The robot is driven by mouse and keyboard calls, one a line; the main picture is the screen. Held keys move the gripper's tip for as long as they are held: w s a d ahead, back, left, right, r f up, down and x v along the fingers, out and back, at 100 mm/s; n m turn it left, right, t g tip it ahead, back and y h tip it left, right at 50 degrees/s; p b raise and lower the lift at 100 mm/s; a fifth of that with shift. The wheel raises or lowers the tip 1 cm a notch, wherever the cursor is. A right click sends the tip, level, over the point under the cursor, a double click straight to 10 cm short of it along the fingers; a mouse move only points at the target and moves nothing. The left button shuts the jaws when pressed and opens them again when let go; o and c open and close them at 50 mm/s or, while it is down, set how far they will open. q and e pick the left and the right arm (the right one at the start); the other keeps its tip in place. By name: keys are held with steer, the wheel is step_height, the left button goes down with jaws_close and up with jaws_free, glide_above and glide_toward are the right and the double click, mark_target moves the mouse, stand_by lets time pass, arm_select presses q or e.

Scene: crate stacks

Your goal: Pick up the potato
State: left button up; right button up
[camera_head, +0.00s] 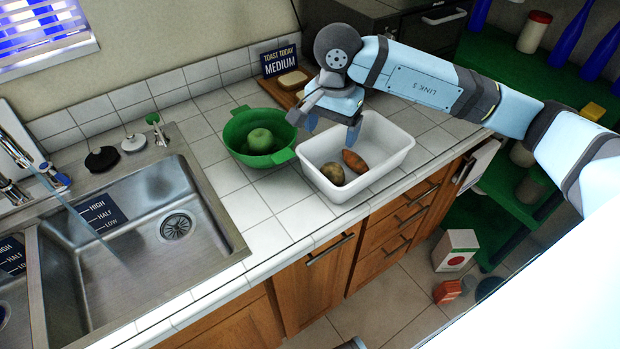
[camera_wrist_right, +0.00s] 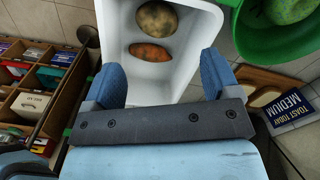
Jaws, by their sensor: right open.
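The potato (camera_head: 333,173) is brownish-yellow and mottled. It lies in a white tub (camera_head: 395,165) on the tiled counter, beside an orange-brown sweet potato (camera_head: 354,160). In the right wrist view the potato (camera_wrist_right: 157,20) is near the top edge, with the sweet potato (camera_wrist_right: 150,53) between it and my gripper. My right gripper (camera_head: 332,124) is open and empty above the tub's back-left side. Its two blue fingers also show apart in the right wrist view (camera_wrist_right: 160,77). My left gripper is not in view.
A green colander (camera_head: 237,131) with a green apple (camera_head: 260,140) stands just left of the tub. A "TOAST TODAY" sign (camera_head: 281,61) and a board with bread stand behind. A steel sink (camera_head: 130,240) is at left. The front-left counter tiles are clear.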

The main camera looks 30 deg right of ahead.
mark_target(333, 167)
steer(key=f, duration=0.4)
steer(key=f+p, duration=0.1)
steer(key=f, duration=0.4)
steer(key=d+f, duration=0.1)
steer(key=f, duration=0.3)
steer(key=shift+f+p, duration=0.3)
steer(key=shift+f, duration=0.05)
steer(key=c, duration=0.7)
steer(key=shift+r, duration=0.1)
